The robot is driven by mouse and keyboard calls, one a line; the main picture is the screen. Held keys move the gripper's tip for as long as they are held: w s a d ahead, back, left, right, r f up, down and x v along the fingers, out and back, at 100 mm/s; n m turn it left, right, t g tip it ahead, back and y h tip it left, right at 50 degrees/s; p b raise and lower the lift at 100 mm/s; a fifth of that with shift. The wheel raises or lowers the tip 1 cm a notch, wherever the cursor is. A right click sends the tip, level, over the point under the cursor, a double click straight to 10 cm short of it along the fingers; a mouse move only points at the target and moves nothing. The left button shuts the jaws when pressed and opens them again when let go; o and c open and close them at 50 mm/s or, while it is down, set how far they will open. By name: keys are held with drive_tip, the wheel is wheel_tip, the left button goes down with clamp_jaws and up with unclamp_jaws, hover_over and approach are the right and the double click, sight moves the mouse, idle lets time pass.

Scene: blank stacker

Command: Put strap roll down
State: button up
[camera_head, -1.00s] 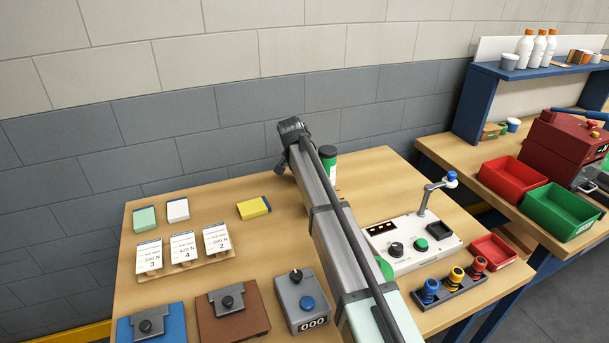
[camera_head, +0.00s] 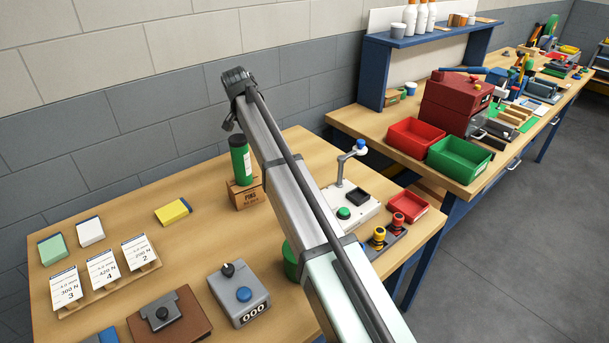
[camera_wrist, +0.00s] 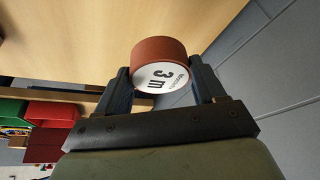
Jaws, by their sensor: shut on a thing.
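The strap roll (camera_wrist: 162,62) shows in the wrist view as a reddish-brown roll with a white end face marked "3 m". It sits between the two dark fingers of my gripper (camera_wrist: 162,82), which is shut on it. Wooden surface shows beyond the roll; whether the roll touches it cannot be told. In the head view my arm crosses the wooden table (camera_head: 190,250), and I cannot make out the gripper or the roll there.
A grey counter box (camera_head: 240,295), a card rack (camera_head: 110,290) and a yellow pad (camera_head: 173,211) share the table. Red (camera_head: 416,139) and green (camera_head: 460,158) bins are right.

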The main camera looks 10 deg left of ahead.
drive_tip(key=s+d+f, duration=0.1)
drive_tip(key=s+d, duration=0.1)
drive_tip(key=d, duration=0.7)
drive_tip(key=s+d, duration=0.3)
drive_tip(key=d, duration=0.6)
drive_tip(key=shift+m, duration=0.3)
drive_tip(key=shift+w+f, duration=0.2)
drive_tip(key=shift+f, duration=4.6)
drive_tip(key=shift+f, duration=0.15)
drive_tip(key=o, duration=1.1)
drive_tip(key=v, duration=1.2)
drive_tip(key=shift+a+r, duration=0.15)
drive_tip(key=shift+r, duration=0.05)
